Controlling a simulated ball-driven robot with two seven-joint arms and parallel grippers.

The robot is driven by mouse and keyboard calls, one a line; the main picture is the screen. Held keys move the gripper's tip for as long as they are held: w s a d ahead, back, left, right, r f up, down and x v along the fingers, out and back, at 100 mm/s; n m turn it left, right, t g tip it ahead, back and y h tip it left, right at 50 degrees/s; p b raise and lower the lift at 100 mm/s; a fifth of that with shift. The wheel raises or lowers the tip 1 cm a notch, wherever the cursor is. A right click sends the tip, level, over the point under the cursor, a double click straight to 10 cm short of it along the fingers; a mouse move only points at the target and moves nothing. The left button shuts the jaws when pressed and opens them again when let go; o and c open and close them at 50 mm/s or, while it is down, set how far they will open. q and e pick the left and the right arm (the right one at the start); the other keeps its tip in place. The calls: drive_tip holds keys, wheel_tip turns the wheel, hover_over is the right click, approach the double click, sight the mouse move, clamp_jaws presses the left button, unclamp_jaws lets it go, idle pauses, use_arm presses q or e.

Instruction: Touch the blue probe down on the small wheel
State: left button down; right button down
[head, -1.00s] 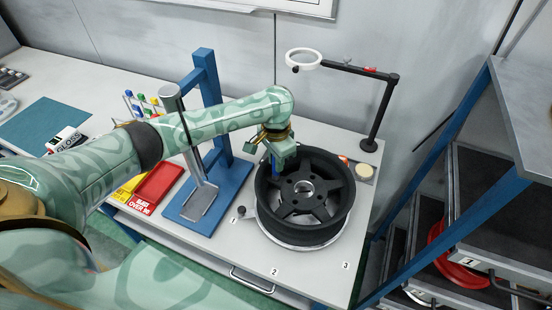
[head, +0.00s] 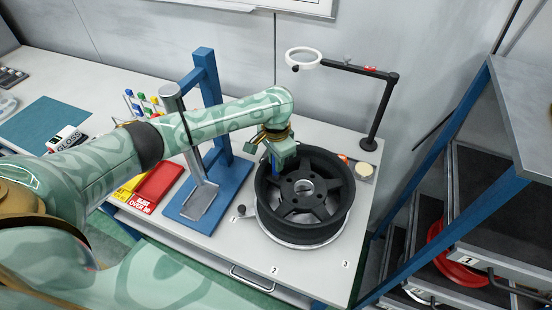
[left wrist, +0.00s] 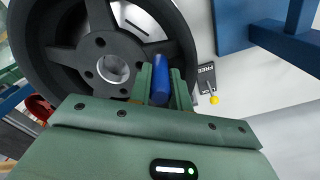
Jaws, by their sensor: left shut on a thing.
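The wheel (head: 342,205) is dark with several spokes and lies flat on a silver round base at the front right of the bench. It also fills the upper left of the left wrist view (left wrist: 45,75). My left gripper (head: 277,158) is over the wheel's back left rim, pointing down. It is shut on the blue probe (left wrist: 161,86), which shows between its fingers in the left wrist view. The probe's tip is hard to see, and I cannot tell whether it touches the wheel. My right gripper is not in view.
A blue stand (head: 208,80) with a silver post is left of the wheel. A ring lamp (head: 303,58) on a black arm stands behind it. Red and yellow trays (head: 158,187) lie further left. A blue-framed rack (head: 500,190) is on the right.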

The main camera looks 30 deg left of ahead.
use_arm(q)
drive_tip(key=shift+s+f+p, duration=0.15)
drive_tip(key=shift+f+p, duration=0.05)
drive_tip(key=shift+p, duration=0.3)
idle(1.4)
wheel_tip(320, 180, up, 2)
drive_tip(key=p, duration=0.2)
drive_tip(key=shift+r+p, duration=0.1)
drive_tip(key=shift+p, duration=0.3)
wheel_tip(320, 180, up, 5)
drive_tip(key=p, duration=0.7)
drive_tip(key=shift+r, duration=0.1)
